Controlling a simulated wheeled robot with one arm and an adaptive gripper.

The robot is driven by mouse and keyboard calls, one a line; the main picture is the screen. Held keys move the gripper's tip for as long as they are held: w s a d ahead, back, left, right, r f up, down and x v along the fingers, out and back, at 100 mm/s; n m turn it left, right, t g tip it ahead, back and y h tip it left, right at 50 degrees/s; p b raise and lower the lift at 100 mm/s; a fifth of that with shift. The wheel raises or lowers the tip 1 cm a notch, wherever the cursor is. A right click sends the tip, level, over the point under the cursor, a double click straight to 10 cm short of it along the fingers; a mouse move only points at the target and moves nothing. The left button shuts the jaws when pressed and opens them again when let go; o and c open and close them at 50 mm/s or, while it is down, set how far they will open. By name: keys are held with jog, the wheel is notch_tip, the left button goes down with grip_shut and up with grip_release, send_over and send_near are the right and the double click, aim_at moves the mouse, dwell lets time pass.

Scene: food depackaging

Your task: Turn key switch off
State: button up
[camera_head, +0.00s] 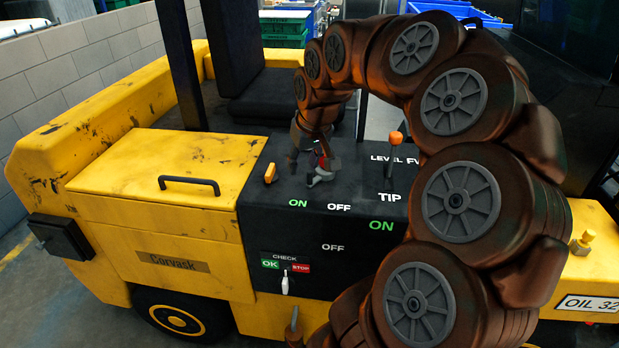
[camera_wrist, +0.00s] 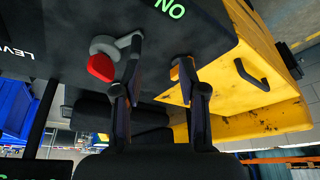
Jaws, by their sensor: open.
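A grey rotary switch (camera_head: 320,178) with a red part stands on the black panel (camera_head: 300,230), above the printed words ON and OFF; it looks like the key switch. In the wrist view this grey and red switch (camera_wrist: 102,48) is at the upper left, beside and partly behind the left finger. My gripper (camera_head: 307,160) is just above the panel at the switch, its fingers spread. In the wrist view my gripper (camera_wrist: 160,52) is open with nothing between the fingertips. I cannot tell whether the left finger touches the switch.
A small orange switch (camera_head: 270,173) is left of my gripper, partly behind the right finger in the wrist view. An orange-topped lever (camera_head: 396,150) stands to the right. A white toggle (camera_head: 286,284) is on the front face. A yellow lid with black handle (camera_head: 188,183) lies left.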

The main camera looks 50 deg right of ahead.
aim_at(310, 172)
jog(key=shift+m, duration=0.3)
jog(key=d+f, duration=0.1)
jog(key=f, duration=0.1)
jog(key=w+d+f+p, duration=0.1)
jog(key=d+f, duration=0.1)
jog(key=f, duration=0.1)
jog(key=w+d+f+p, duration=0.1)
jog(key=f, duration=0.1)
jog(key=shift+w+d+f, duration=0.15)
jog(key=shift+w+d, duration=0.1)
jog(key=shift+d, duration=0.1)
jog(key=shift+h, duration=0.3)
grip_shut()
